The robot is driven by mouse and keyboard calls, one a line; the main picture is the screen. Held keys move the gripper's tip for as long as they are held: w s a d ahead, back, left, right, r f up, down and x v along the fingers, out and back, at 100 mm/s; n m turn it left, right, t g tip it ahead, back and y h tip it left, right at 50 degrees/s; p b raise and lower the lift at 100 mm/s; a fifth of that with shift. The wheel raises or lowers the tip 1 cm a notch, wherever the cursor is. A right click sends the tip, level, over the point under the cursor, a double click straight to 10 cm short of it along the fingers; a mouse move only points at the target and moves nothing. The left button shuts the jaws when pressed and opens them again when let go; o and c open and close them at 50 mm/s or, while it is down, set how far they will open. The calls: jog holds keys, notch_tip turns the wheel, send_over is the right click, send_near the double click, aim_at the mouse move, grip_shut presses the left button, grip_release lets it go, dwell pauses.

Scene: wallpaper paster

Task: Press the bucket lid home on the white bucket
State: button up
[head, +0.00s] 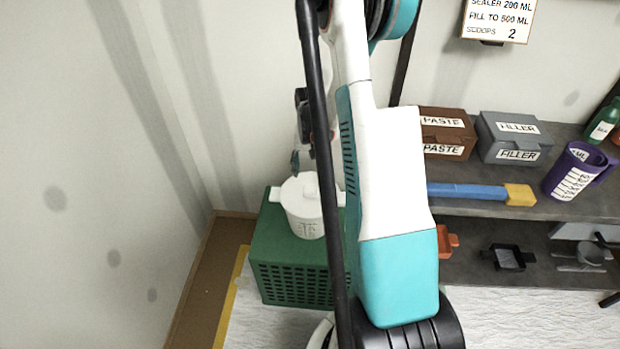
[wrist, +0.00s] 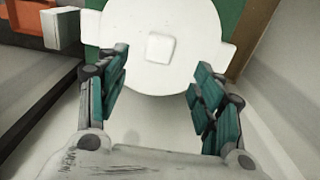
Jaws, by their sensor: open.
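The white bucket (head: 306,221) stands upright on a green crate (head: 262,240) in the head view. The white bucket lid (head: 301,188), with a small square knob and side tabs, is on top of the bucket. It also shows in the wrist view as a round lid (wrist: 185,38) with its knob near the middle. Whether the lid is fully seated cannot be told. My gripper (wrist: 158,75) is open and empty, its teal-padded fingers apart on either side of the lid's near part. In the head view my arm hides part of the crate and most of the gripper.
A grey shelf (head: 475,207) to the right carries a brown paste box (head: 446,147), a grey filler box (head: 515,155), a blue-handled tool (head: 468,190) and a purple jug (head: 571,180). Orange and black trays (head: 507,258) sit lower. Walls stand close on the left and behind.

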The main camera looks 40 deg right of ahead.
jog(key=shift+r, duration=1.5)
